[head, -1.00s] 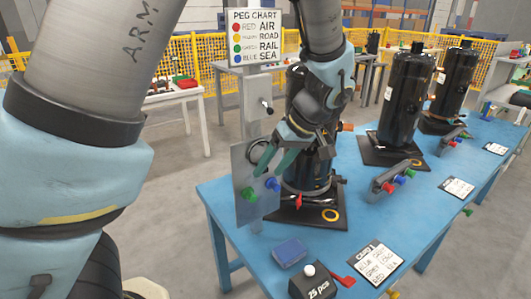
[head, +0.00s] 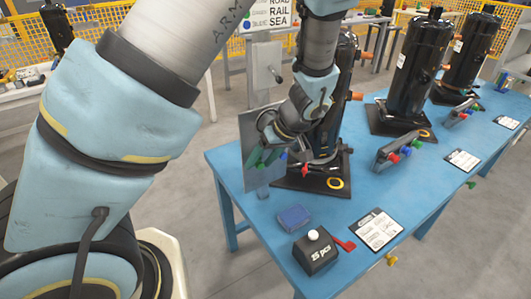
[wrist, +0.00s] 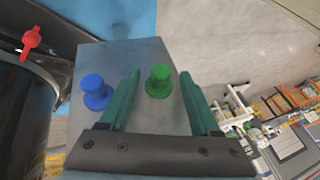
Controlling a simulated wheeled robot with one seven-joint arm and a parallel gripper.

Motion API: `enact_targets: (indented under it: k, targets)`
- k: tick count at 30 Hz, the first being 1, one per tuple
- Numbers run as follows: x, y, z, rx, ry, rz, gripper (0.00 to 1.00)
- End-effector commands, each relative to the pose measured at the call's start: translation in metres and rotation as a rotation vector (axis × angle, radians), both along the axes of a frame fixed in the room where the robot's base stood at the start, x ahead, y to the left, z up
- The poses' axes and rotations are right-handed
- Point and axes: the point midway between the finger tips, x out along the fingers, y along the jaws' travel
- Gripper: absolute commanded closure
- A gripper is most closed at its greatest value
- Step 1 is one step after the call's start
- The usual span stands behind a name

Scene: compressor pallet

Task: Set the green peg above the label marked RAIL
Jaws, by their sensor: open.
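The green peg (wrist: 158,80) stands out of a grey metal plate (wrist: 150,55) in the wrist view, with the blue peg (wrist: 95,92) to its left. My gripper (wrist: 161,73) is open, with one teal finger on each side of the green peg; I cannot tell whether they touch it. The blue peg is outside the left finger. In the head view my gripper (head: 263,157) is at the upright plate (head: 253,127) and hides the green peg. The peg chart (head: 279,22) is cut off at the top; RAIL is legible there. No RAIL label is legible on the plate.
A black compressor (head: 335,105) stands just right of the plate on the blue table (head: 365,205). A blue box (head: 294,217), a black box marked "25 pcs" (head: 316,250) and a written card (head: 375,228) lie at the front. More compressors stand farther back.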

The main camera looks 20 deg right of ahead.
Motion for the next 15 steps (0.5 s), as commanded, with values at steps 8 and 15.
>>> enact_targets:
  k: [8,15]
  targets:
    - [0.0001,0.0002,-0.0007,0.0,0.0,0.0,0.4]
    - [0.0001,0.0002,-0.0005,0.0,0.0,0.0,0.67]
